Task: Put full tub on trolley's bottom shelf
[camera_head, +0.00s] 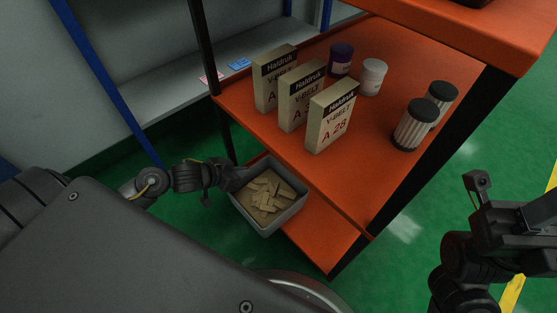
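The full tub (286,217) is a grey open box with several tan pieces inside. It overlaps the near-left edge of the trolley's orange bottom shelf (322,238), partly over the shelf and partly outside it. I cannot tell whether its base touches the shelf. My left gripper (236,178) is at the tub's left rim and looks shut on it; the fingertips are partly hidden. My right gripper (520,222) is at the right edge of the view, away from the tub, its fingers not clearly visible.
The trolley's upper orange shelf (370,150) holds three V-belt boxes (331,117), a purple-lidded jar (341,60), a white jar (373,77) and two dark-capped canisters (414,125). A dark trolley post (212,82) stands just behind the tub. A grey rack (180,87) is at the back left.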

